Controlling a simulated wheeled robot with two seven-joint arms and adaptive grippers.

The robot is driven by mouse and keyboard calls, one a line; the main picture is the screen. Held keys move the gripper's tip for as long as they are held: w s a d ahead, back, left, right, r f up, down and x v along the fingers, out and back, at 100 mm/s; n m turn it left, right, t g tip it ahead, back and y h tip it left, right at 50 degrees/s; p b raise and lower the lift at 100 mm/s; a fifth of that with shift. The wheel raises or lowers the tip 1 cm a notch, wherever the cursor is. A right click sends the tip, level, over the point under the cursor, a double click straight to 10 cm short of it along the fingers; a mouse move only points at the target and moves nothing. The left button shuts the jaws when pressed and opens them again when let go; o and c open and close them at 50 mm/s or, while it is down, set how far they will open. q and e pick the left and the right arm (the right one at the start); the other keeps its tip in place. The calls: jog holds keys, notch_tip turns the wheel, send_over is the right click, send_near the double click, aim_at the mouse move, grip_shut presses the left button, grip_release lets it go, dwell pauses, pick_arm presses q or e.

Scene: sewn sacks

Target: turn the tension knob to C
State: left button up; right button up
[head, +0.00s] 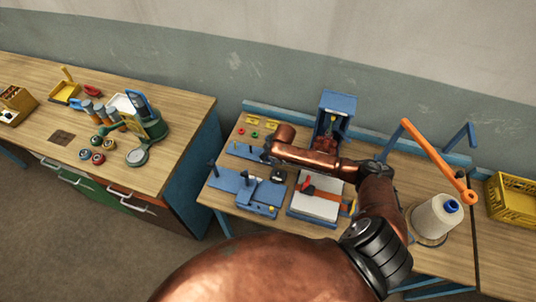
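The tension knob and its letter marks cannot be made out; my arm covers part of the work area. A blue machine head (335,108) stands upright at the back of the right table, its lower part hidden behind my copper arm. That arm, apparently my right, reaches across the table. My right gripper (278,174) seems to be the small dark shape at its end, above the blue fixtures; its fingers are too small to read. My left gripper is not in view.
A blue fixture (248,193) and a white-topped block (315,207) sit at the front. A thread cone (436,218) stands under an orange bar (432,155). A yellow crate (513,198) is far right. The left bench (190,112) holds a green-and-blue device and several spools.

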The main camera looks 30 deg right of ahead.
jog(key=v, duration=1.2)
dwell(0.5)
